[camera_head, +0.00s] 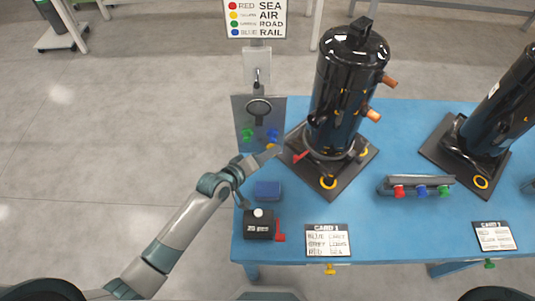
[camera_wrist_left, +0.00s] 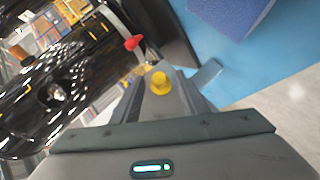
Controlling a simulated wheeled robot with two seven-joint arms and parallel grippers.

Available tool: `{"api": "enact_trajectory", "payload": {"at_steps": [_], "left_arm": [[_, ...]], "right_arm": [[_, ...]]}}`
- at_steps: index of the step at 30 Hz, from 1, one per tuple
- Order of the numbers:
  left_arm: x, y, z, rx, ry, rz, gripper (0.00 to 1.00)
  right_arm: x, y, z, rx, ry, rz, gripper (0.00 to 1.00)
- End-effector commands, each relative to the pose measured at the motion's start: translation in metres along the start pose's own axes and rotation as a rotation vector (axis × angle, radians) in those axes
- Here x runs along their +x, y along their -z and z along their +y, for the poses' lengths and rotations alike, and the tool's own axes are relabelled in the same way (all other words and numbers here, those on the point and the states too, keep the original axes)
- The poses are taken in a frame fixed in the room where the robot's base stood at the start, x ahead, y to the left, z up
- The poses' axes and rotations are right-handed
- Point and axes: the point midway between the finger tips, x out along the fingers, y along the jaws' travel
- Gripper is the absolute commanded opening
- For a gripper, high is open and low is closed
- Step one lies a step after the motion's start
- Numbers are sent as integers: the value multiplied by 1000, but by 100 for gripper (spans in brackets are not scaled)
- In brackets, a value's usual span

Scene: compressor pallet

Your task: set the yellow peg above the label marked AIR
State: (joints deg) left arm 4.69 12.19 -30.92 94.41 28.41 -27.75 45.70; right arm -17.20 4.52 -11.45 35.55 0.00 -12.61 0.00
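The yellow peg (camera_wrist_left: 160,83) is at my left gripper's fingertips in the left wrist view, and the fingers close in around it. In the head view the yellow peg (camera_head: 270,147) is a small spot at the tip of my left gripper (camera_head: 273,152), in front of the grey panel's lower right corner. The AIR label (camera_head: 269,16) is the second line of the white sign at the top. It has a yellow dot beside it. My right gripper is not in view.
A grey panel (camera_head: 244,108) carries green and blue pegs. A black compressor (camera_head: 345,85) stands right of my gripper. A blue block (camera_head: 267,190) and a black box (camera_head: 259,230) lie on the blue table (camera_head: 380,235). A rack (camera_head: 416,182) holds red, blue and green pegs.

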Motion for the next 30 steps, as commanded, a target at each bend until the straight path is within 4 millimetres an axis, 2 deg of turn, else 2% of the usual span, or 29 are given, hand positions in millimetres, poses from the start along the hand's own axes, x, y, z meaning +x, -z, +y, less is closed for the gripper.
{"api": "enact_trajectory", "payload": {"at_steps": [8, 13, 15, 16, 17, 18, 30], "left_arm": [[0, 0, 0, 0, 0, 0, 40], [0, 0, 0, 0, 0, 0, 0], [0, 0, 0, 0, 0, 0, 0], [0, 0, 0, 0, 0, 0, 10], [0, 0, 0, 0, 0, 0, 3], [0, 0, 0, 0, 0, 0, 0], [0, 0, 0, 0, 1, 0, 0]], "right_arm": [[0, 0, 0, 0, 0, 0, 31], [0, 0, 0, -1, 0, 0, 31], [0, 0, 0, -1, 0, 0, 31], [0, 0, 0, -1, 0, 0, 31], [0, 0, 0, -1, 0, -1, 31], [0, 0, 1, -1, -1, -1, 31], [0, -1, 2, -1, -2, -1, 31]]}}
